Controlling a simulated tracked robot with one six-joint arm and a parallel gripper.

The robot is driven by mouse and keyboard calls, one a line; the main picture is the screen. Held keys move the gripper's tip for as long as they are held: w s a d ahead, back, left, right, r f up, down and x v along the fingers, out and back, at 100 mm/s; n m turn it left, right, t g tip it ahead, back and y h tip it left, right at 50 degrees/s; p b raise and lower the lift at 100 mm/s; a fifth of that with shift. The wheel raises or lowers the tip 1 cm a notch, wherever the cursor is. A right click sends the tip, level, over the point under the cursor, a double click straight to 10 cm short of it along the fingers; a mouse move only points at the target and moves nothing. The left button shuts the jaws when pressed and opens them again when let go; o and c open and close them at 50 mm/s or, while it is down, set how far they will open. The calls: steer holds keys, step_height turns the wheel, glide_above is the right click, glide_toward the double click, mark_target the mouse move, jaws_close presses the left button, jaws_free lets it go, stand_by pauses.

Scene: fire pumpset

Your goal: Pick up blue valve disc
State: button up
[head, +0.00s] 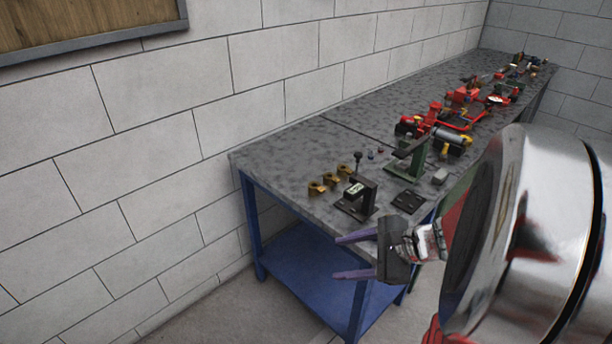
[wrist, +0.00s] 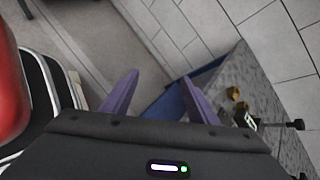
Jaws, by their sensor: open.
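A tiny blue piece (head: 371,155), which may be the blue valve disc, sits on the grey speckled workbench (head: 300,148) beside a small red piece (head: 380,150). It is too small in the head view to make out its shape, and I cannot see it in the wrist view. My gripper (head: 338,257) is open and empty, its two purple fingers pointing left. It hangs off the bench's front edge, in front of the blue frame and away from the blue piece. The gripper also shows in the wrist view (wrist: 161,76), fingers spread apart.
Several brass fittings (head: 331,181) and a black stand (head: 357,198) are on the near bench end. A block wall backs the bench. Floor (head: 215,308) is clear at left.

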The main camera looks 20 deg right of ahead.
steer(key=s+d+f+m+t+h, duration=0.1)
steer(key=d+f+m+t+h, duration=0.1)
steer(key=d+m, duration=0.4)
steer(key=s+d+f+m+t+h, duration=0.2)
steer(key=d+m, duration=0.4)
steer(key=d, duration=0.6)
steer(key=shift+s+d+m+t+h, duration=0.3)
steer(key=shift+d+m+t+h, duration=0.15)
steer(key=shift+t, duration=0.35)
steer(key=shift+w+a+f, duration=0.1)
steer(key=x, duration=0.8)
steer(key=shift+f, duration=0.15)
steer(key=shift+w, duration=0.2)
steer(key=shift+x, duration=2.55)
steer(key=shift+a+f, duration=0.1)
steer(key=shift+c, duration=0.6)
